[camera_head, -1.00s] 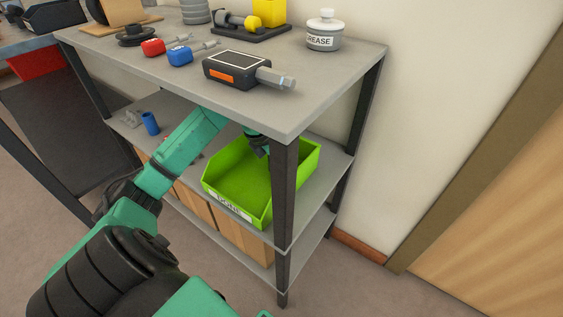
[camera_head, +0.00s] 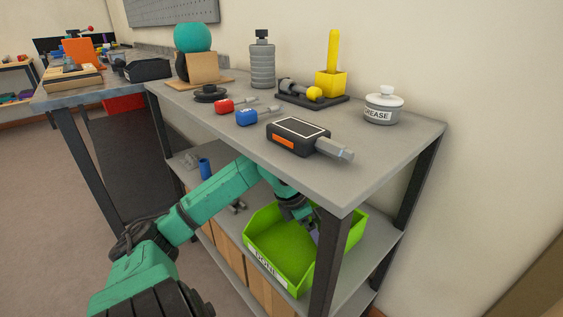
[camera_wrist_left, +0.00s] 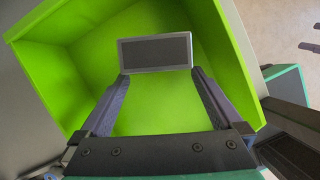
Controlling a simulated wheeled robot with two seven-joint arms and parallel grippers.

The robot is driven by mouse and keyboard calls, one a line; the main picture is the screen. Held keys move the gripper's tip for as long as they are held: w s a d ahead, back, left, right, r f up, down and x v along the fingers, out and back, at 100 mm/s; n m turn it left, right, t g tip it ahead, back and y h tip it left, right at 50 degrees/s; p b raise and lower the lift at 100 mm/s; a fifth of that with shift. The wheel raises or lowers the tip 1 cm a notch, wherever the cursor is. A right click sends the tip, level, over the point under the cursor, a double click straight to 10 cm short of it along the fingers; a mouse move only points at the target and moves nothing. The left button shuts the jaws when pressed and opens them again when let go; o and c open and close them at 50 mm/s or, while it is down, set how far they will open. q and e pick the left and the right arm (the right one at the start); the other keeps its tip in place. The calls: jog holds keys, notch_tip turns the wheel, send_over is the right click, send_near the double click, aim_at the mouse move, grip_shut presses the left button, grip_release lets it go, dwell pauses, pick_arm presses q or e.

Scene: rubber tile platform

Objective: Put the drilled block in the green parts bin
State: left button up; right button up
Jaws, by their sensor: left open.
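The green parts bin (camera_head: 279,245), with a white label on its front, stands on the shelf under the grey top. It also shows in the left wrist view (camera_wrist_left: 60,75), filling most of the picture. My left gripper (camera_head: 313,232) reaches under the top and down into the bin, partly hidden by the shelf post. In the left wrist view its fingers (camera_wrist_left: 158,85) are apart. A grey-edged block with a dark flat face (camera_wrist_left: 155,52), apparently the drilled block, lies between or just past the fingertips, inside the bin outline. Its holes do not show; finger contact is unclear.
The dark front post (camera_head: 328,262) and the grey top (camera_head: 350,165) stand close to my left arm. Cardboard boxes (camera_head: 229,262) sit below the bin. A blue cup (camera_head: 205,168) stands on the bin's shelf; a black-orange device (camera_head: 295,137) and grease jar (camera_head: 384,108) stand above.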

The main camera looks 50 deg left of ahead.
pick_arm(q)
jog(key=s+a, duration=0.1)
jog(key=s, duration=0.1)
jog(key=s+a, duration=0.1)
jog(key=s, duration=0.2)
jog(key=s+a, duration=0.1)
jog(key=s, duration=0.1)
jog(key=shift+s, duration=0.4)
pick_arm(e)
jog(key=shift+w+a+f+t, duration=0.15)
jog(key=shift+a+f+t, duration=0.15)
jog(key=shift+a, duration=0.3)
